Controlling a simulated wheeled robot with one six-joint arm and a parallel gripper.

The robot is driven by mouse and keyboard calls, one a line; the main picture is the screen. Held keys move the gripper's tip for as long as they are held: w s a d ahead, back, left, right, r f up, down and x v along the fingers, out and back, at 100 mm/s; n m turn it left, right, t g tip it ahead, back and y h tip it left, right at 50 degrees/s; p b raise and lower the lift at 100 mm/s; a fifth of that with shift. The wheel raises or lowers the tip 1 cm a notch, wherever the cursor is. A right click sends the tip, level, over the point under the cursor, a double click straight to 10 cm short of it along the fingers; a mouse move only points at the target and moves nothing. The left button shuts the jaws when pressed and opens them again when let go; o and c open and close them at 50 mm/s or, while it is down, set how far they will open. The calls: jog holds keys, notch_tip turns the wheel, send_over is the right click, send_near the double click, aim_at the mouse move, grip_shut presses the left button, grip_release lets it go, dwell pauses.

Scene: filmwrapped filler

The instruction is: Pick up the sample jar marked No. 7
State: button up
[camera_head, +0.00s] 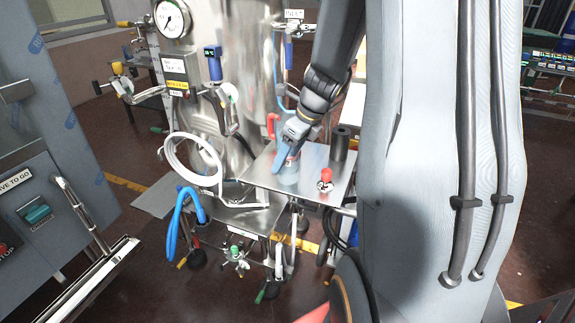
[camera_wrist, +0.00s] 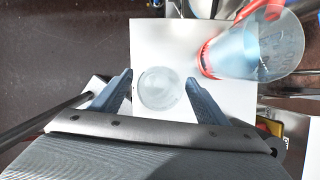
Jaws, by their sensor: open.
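A small round translucent jar (camera_wrist: 160,88) stands on a pale flat plate, seen from above in the wrist view. In the head view the jar (camera_head: 289,176) is on the metal shelf, just under my gripper and partly covered by it. No number on it can be read. My gripper (camera_head: 288,152) is open and points down at the jar. In the wrist view the two blue fingers of my gripper (camera_wrist: 160,88) lie on either side of the jar, with gaps visible on both sides. Whether the fingertips are down at jar height I cannot tell.
A clear measuring jug (camera_wrist: 258,48) with red on it stands close by, up and right of the jar. The metal shelf (camera_head: 255,178) also bears a black cylinder (camera_head: 341,143) and a red-knobbed valve (camera_head: 325,182). A steel tank (camera_head: 228,60) with a coiled white hose (camera_head: 166,150) stands left.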

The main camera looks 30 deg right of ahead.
jog(key=x, duration=0.4)
jog(key=shift+s, duration=0.1)
jog(key=shift+c, duration=0.4)
jog(key=c, duration=1)
jog(key=shift+c, duration=0.2)
jog(key=shift+r, duration=0.1)
